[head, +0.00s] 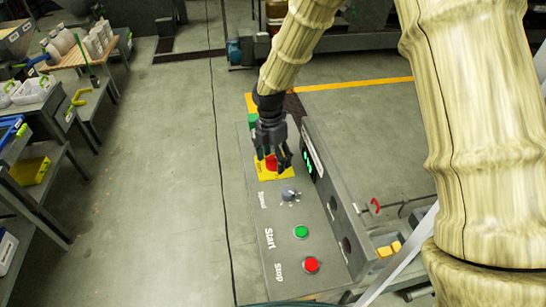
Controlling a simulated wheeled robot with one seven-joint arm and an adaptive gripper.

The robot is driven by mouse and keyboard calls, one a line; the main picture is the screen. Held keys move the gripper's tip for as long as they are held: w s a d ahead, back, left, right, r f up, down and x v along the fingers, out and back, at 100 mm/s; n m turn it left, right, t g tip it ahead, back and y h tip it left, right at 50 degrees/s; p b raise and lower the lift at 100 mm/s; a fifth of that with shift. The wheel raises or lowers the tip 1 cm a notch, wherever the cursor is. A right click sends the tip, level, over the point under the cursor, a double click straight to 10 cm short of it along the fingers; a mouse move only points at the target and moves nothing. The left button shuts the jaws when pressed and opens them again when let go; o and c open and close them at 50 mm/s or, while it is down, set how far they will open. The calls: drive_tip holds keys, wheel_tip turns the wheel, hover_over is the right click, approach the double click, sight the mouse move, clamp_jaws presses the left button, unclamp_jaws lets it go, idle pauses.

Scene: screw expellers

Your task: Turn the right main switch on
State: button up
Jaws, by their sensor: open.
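A grey control panel (275,278) stands below and in front of me, with labels reading Start and Stop. My gripper (282,160) is black, points down and is open over the panel's far end. Its fingers partly hide a red button (270,163) on a yellow plate (264,172); I cannot tell whether they touch it. A green part (252,121) shows left of my wrist, partly hidden. No label marks the main switch, and I cannot tell which part it is.
Nearer on the panel are a speed knob (289,193), a green button (301,231) and a red button (311,265). A raised grey housing (332,195) with a green display runs along its right side. Shelves stand at left; the floor (165,170) between is clear.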

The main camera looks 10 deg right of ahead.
drive_tip(key=c, duration=1)
drive_tip(key=shift+m, duration=0.4)
drive_tip(key=m+p, duration=0.1)
drive_tip(key=m, duration=0.2)
drive_tip(key=shift+w+r, duration=0.1)
drive_tip(key=m, duration=0.5)
drive_tip(key=shift+d+y, duration=0.1)
drive_tip(key=shift+y, duration=0.3)
drive_tip(key=m, duration=0.4)
drive_tip(key=shift+m, duration=2.6)
drive_tip(key=shift+y, duration=0.3)
